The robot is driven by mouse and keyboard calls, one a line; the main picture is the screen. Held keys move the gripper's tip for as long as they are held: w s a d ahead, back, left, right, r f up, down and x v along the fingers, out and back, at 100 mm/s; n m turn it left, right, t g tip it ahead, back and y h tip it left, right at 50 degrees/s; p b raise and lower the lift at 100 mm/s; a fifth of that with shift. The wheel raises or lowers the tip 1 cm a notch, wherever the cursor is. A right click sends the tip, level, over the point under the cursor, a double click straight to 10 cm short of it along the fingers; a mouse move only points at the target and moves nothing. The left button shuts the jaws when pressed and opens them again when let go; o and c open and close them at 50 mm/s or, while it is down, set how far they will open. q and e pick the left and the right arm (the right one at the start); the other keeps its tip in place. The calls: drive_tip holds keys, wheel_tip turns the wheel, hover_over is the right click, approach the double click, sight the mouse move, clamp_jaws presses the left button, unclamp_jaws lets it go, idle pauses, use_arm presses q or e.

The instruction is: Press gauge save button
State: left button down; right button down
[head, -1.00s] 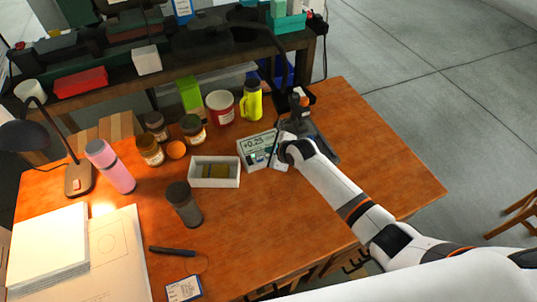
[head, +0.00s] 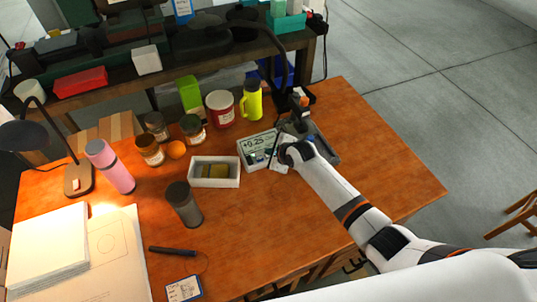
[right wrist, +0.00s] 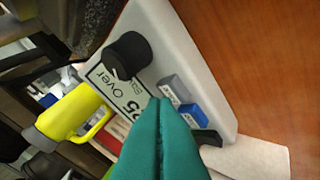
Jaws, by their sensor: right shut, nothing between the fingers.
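The gauge (head: 257,163) is a pale box with a lit display (head: 256,144) on the wooden table. In the right wrist view the gauge face (right wrist: 225,95) has a black knob (right wrist: 128,54), a grey button (right wrist: 174,88), a blue button (right wrist: 193,117) and a dark button (right wrist: 208,137). My right gripper's teal fingers (right wrist: 161,104) are shut and empty, with their tips in front of the display's edge beside the grey button. Contact cannot be told, and the button labels are too small to read.
A white tray (head: 196,181) stands left of the gauge, with a dark cylinder (head: 183,204) in front. A yellow flask (head: 251,101) and a red-and-white tin (head: 220,108) stand behind. A dark stand (head: 322,148) is close on the right. The table's right part is clear.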

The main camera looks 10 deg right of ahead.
drive_tip(key=shift+f, duration=0.35)
idle(0.4)
drive_tip(key=shift+r, duration=0.15)
drive_tip(key=shift+r+p, duration=0.65)
drive_tip(key=shift+p, duration=0.2)
wheel_tip(320, 180, up, 5)
drive_tip(key=p, duration=0.5)
drive_tip(key=shift+p, duration=0.3)
idle(0.4)
